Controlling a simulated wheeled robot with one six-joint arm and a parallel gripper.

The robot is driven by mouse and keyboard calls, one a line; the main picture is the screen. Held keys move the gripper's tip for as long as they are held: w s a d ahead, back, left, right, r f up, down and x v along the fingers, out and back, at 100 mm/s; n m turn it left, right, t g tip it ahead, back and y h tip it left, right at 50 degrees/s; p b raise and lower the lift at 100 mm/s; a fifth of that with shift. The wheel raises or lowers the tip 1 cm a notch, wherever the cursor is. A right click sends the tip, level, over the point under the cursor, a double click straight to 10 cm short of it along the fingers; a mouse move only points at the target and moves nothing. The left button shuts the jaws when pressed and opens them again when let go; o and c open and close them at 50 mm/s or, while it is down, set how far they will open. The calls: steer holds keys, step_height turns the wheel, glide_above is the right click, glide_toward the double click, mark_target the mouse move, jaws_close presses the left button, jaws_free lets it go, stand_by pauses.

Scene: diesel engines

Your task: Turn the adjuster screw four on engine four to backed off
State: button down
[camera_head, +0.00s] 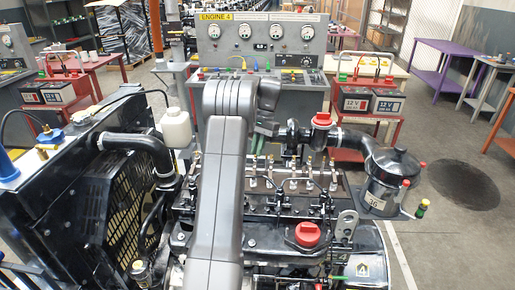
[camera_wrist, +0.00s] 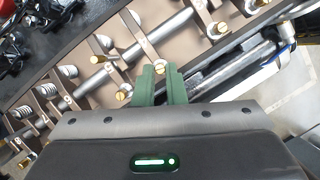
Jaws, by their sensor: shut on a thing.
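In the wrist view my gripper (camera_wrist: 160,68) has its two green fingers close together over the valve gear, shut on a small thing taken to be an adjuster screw. The fingertips hide most of it, and I cannot tell its number or how far it is turned. Other brass-headed adjuster screws (camera_wrist: 212,28) show along the row of rocker arms and springs. My arm hides part of the row.
A gauge panel (camera_head: 265,32) labelled ENGINE 4 stands behind the engine. A radiator and fan (camera_head: 105,200) are at the left, a black canister (camera_head: 390,180) at the right. Red battery carts (camera_head: 365,100) stand on both sides. Pipes run close beside the rocker row.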

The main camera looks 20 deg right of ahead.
steer(key=c, duration=1.5)
jaws_free()
steer(key=shift+m, duration=0.3)
